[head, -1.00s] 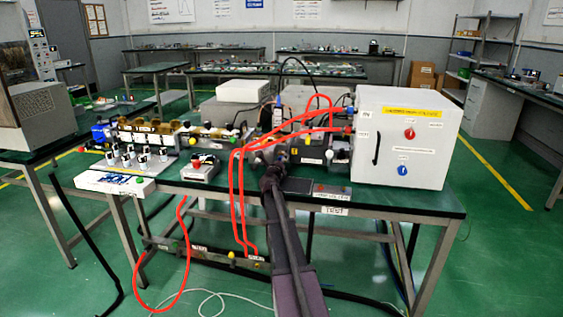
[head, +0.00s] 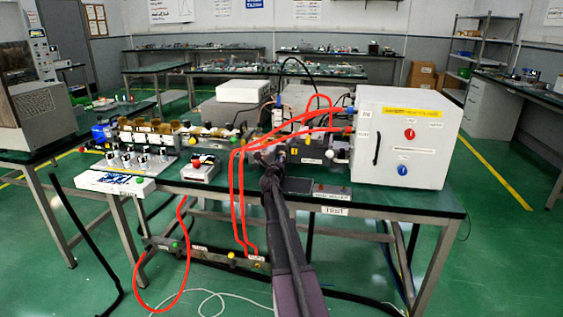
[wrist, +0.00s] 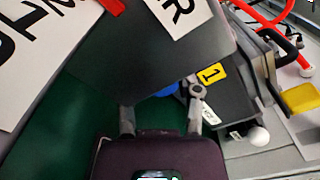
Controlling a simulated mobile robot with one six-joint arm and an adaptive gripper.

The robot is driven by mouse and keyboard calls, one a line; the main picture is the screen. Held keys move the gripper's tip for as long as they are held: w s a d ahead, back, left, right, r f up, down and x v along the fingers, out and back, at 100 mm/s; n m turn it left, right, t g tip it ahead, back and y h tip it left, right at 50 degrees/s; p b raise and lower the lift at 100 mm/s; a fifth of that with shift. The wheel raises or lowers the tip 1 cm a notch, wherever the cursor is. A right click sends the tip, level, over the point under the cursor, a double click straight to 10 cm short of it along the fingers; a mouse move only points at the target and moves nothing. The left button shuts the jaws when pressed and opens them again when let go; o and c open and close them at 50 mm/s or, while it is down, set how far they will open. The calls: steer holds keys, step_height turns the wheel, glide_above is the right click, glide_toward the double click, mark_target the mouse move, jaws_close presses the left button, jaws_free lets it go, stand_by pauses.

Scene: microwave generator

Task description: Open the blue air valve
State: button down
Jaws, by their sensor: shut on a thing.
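A blue piece (wrist: 168,90), which looks like the air valve's handle, shows in the wrist view, beside a dark block with a yellow "1" label (wrist: 211,75). It is mostly hidden by the dark panel and a finger. My gripper (wrist: 163,98) reaches it from below in the wrist view, with one finger on each side, and is shut on it. The exact contact and the handle's angle cannot be seen. In the head view my arm reaches over the bench's front edge, and the fingers and valve cannot be made out.
A white box (head: 428,125) with red and blue knobs stands on the bench at right. Red hoses (head: 238,195) loop close to the left of my arm. Open floor lies in front.

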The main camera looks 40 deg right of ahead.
steer(key=shift+c, duration=1.5)
jaws_free()
steer(key=shift+w, duration=0.1)
steer(key=shift+a, duration=0.1)
steer(key=shift+v, duration=3.95)
